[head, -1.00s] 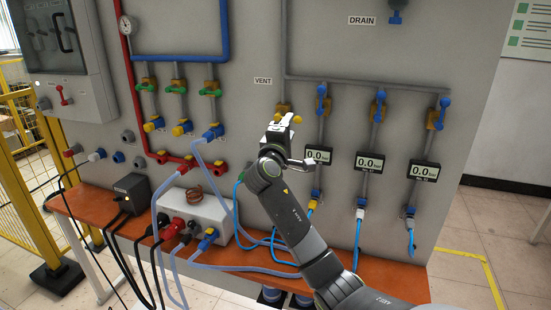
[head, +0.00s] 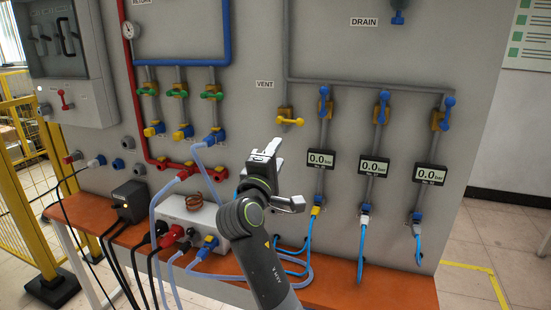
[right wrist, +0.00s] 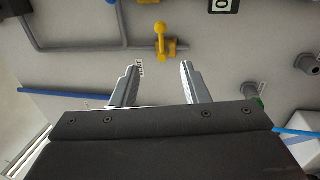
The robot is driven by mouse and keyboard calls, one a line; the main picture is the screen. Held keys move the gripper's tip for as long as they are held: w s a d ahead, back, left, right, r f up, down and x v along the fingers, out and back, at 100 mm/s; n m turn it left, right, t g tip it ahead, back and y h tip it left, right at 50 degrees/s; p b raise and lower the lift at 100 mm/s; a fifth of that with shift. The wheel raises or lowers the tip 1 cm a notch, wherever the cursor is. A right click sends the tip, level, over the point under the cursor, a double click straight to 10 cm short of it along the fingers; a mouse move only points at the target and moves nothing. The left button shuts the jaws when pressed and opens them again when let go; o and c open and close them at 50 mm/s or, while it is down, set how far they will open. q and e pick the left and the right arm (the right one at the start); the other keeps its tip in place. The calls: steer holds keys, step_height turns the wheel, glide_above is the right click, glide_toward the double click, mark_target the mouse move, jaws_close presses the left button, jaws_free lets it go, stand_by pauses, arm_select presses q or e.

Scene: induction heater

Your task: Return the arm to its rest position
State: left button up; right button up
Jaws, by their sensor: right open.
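My right gripper (head: 272,150) is in front of the grey panel, below and left of the yellow vent valve (head: 290,121). In the right wrist view its two fingers (right wrist: 159,68) are apart with nothing between them. The yellow valve (right wrist: 165,42) shows beyond the fingertips there, apart from them. In the head view the valve's handle lies roughly level. My right arm (head: 262,262) comes up from the bottom and hides part of the bench and hoses. My left gripper is not in view.
Blue-handled valves (head: 383,105) and pressure displays (head: 374,166) are right of the arm. A white box (head: 190,212) stands on the bench. A yellow fence (head: 22,215) is at left.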

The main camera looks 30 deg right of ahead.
steer(key=s+d+f+m+g+y, duration=0.25)
steer(key=s+f, duration=0.35)
steer(key=f, duration=0.7)
steer(key=s+d+f+m+g+y, duration=0.1)
steer(key=s+f+y, duration=0.35)
steer(key=f, duration=0.75)
steer(key=s+a+f+m+g+y, duration=0.2)
steer(key=s+f, duration=0.3)
steer(key=s, duration=0.4)
steer(key=s+a+f+m+g+y, duration=0.2)
steer(key=s+f, duration=0.3)
steer(key=s, duration=0.4)
steer(key=s+a+f+m+g+y, duration=0.1)
steer(key=s+a+f+g+y, duration=0.1)
steer(key=s+f, duration=0.5)
step_height(320, 180, down, 22)
steer(key=s+d+g, duration=0.1)
steer(key=s+d, duration=0.1)
steer(key=s, duration=0.1)
steer(key=s+a+f+g+y, duration=0.1)
steer(key=s+f, duration=1.3)
steer(key=f, duration=0.2)
steer(key=shift+s+a, duration=0.15)
steer(key=shift+a, duration=0.2)
